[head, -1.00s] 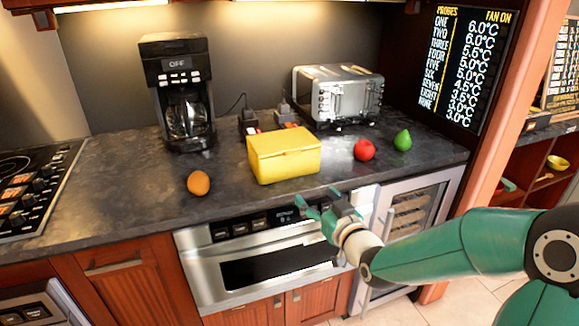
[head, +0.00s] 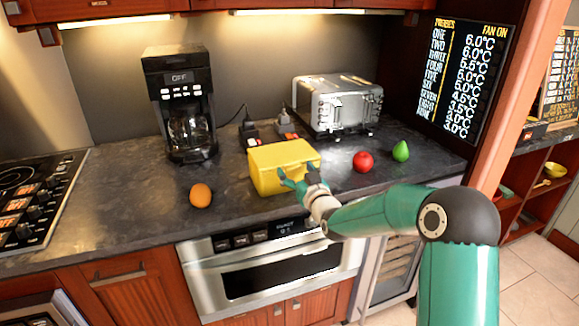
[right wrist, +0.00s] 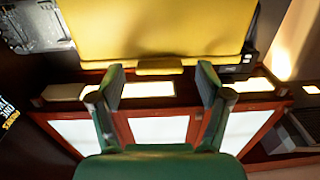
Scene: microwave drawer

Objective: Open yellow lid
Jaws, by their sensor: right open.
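The yellow box (head: 270,179) stands on the dark counter, its yellow lid (head: 283,152) lying shut on top. In the right wrist view the box's yellow surface (right wrist: 155,28) fills the upper middle, with a small yellow tab (right wrist: 160,65) on its edge. My right gripper (head: 293,180) is at the box's front right side. It is open and empty, and its two fingers (right wrist: 161,82) stand on either side of the tab in the right wrist view. I cannot tell whether they touch the box. My left gripper is not in view.
A coffee maker (head: 179,100) and toaster (head: 338,103) stand behind. The counter's front left (head: 120,215) is clear.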

